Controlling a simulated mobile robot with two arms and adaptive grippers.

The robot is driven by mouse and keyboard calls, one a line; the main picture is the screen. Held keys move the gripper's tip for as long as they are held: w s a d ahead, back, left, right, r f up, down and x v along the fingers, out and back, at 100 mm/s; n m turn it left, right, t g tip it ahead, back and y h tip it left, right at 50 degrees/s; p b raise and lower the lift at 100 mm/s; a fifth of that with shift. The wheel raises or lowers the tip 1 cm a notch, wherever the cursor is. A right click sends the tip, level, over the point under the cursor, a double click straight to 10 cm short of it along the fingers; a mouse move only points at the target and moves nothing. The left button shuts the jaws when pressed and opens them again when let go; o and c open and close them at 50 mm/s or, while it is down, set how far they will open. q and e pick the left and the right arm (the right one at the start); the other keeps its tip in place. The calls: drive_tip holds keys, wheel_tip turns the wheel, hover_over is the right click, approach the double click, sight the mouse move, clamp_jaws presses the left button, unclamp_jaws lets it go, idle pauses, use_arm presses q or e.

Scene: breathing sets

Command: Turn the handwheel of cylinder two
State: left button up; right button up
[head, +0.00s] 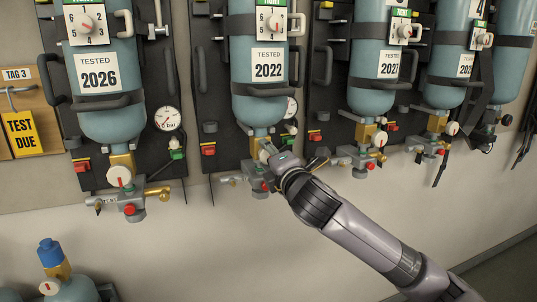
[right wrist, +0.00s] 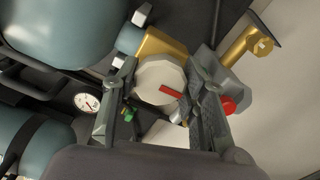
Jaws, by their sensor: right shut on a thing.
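The second cylinder from the left in the head view (head: 257,106) is teal with a "TESTED 2022" label. My right gripper (head: 270,158) is at the brass valve below it and hides the handwheel in that view. In the right wrist view the handwheel (right wrist: 150,74) is a round cream knob with a red mark, beside a brass valve body (right wrist: 160,45). The fingers of my right gripper (right wrist: 166,86) stand on either side of the knob, shut on it. My left gripper is not in view.
Another cylinder (head: 110,122), labelled 2026, stands left with its own cream knob (head: 119,176). The 2027 cylinder (head: 372,98) stands right. A pressure gauge (right wrist: 87,102) and a red knob (right wrist: 229,105) are near my fingers.

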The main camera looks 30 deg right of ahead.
drive_tip(key=shift+m, duration=0.3)
drive_tip(key=o, duration=1.2)
drive_tip(key=shift+c, duration=0.2)
drive_tip(key=v, duration=0.7)
drive_tip(key=shift+s, duration=0.25)
